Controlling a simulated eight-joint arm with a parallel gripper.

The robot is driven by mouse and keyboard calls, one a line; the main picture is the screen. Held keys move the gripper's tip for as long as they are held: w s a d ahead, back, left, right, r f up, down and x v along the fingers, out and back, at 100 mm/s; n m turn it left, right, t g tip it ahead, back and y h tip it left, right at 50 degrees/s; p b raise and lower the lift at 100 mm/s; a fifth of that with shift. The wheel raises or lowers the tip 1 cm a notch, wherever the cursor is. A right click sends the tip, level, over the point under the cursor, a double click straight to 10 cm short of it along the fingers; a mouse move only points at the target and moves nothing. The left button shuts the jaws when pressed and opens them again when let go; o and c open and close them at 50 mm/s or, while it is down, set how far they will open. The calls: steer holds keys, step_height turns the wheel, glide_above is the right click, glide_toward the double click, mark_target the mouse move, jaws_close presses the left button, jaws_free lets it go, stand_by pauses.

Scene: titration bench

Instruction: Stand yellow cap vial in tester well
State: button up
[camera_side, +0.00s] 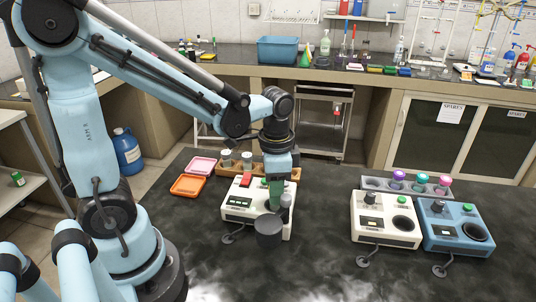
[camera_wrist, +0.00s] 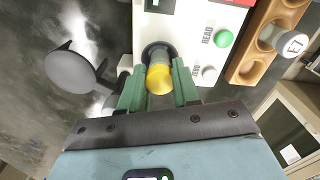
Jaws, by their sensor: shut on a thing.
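The yellow cap vial (camera_wrist: 159,79) shows in the wrist view between the green fingers of my gripper (camera_wrist: 159,92), which is shut on it. The vial points down at the dark round well (camera_wrist: 152,49) of the white tester (camera_wrist: 180,22). Its lower end overlaps the well; I cannot tell how deep it sits. In the side view my gripper (camera_side: 275,193) is over the right part of the white tester (camera_side: 241,205), and the vial and well are hidden there. A dark round lid-like part (camera_side: 269,232) stands at the tester's front right; it also shows in the wrist view (camera_wrist: 69,75).
A wooden rack (camera_side: 291,173) with grey-capped vials stands behind the tester. Pink (camera_side: 201,164) and orange (camera_side: 188,185) trays lie left. Another white tester (camera_side: 385,217), a blue tester (camera_side: 456,225) and a grey rack (camera_side: 373,183) with coloured caps stand right. The bench between is clear.

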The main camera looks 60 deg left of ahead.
steer(key=shift+f, duration=0.9)
stand_by(0.6)
steer(key=o, duration=1.2)
steer(key=shift+c, duration=0.3)
steer(key=shift+d, duration=0.1)
steer(key=shift+c, duration=0.2)
steer(key=shift+r, duration=1.85)
steer(key=shift+o, duration=0.8)
steer(key=shift+r, duration=1.2)
